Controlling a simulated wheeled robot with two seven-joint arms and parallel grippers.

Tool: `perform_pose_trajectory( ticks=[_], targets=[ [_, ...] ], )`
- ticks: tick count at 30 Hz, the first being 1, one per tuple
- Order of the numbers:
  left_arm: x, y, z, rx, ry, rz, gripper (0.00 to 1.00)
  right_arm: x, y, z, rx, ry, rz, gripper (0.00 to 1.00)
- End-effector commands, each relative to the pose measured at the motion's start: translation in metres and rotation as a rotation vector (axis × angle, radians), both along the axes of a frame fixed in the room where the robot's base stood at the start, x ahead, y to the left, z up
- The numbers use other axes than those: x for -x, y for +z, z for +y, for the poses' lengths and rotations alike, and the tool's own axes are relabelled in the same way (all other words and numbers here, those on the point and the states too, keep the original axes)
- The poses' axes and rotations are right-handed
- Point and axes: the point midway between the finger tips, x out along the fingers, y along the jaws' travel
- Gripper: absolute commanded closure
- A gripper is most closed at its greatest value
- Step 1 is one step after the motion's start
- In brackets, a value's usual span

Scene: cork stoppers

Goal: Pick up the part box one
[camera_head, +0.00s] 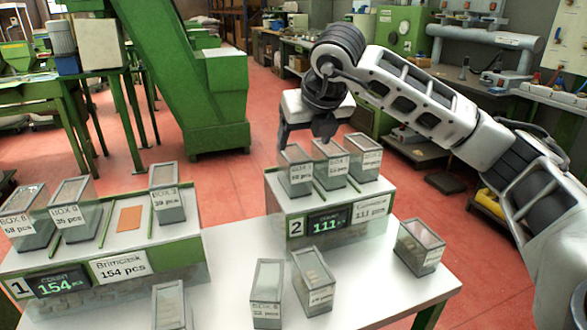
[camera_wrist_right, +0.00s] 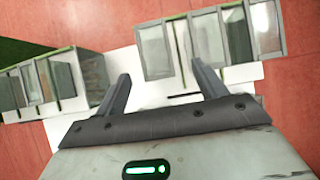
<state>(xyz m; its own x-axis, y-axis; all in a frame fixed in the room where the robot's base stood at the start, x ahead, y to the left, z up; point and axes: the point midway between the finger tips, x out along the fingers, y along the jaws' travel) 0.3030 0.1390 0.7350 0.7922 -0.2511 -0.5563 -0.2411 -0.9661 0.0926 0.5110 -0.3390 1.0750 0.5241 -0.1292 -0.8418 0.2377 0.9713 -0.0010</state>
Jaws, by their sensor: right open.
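Several clear, lidded part boxes with small labels stand about. Three sit in a row on station 2: a left one (camera_head: 296,172), a middle one (camera_head: 331,165) and a right one (camera_head: 365,158). Their box numbers are too small to read, so I cannot tell which is box one. My right gripper (camera_head: 306,138) is above and just behind the left and middle boxes, open, with its fingers pointing down. In the right wrist view nothing sits between its fingers (camera_wrist_right: 165,90), and clear boxes (camera_wrist_right: 155,52) show beyond them. My left gripper is out of view.
Station 1 (camera_head: 165,247), with a 154 pcs display, holds more boxes (camera_head: 76,208) and an orange pad (camera_head: 130,218). Loose boxes (camera_head: 267,292) stand on the white table (camera_head: 365,285) in front, one (camera_head: 419,247) near its right side. Green machinery (camera_head: 185,70) stands behind.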

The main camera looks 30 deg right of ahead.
Motion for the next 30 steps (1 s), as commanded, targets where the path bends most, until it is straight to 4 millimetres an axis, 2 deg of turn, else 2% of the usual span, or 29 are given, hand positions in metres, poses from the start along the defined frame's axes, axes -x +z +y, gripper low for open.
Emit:
perform_pose_trajectory(
  ticks=[3,11,21,29,30],
  targets=[
    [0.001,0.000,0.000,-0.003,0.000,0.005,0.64,-0.011,-0.019,-0.002,-0.001,0.001,0.003,0.29],
    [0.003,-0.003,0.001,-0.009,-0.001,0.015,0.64,-0.023,-0.035,-0.004,0.000,0.004,0.001,0.29],
    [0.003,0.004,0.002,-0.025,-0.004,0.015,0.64,-0.047,-0.073,-0.006,-0.002,0.003,0.002,0.29],
    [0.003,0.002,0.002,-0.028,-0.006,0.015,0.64,-0.049,-0.077,-0.006,-0.002,0.005,0.000,0.29],
    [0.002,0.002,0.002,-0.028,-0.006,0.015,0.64,-0.049,-0.077,-0.006,-0.002,0.005,0.000,0.32]
  ],
)
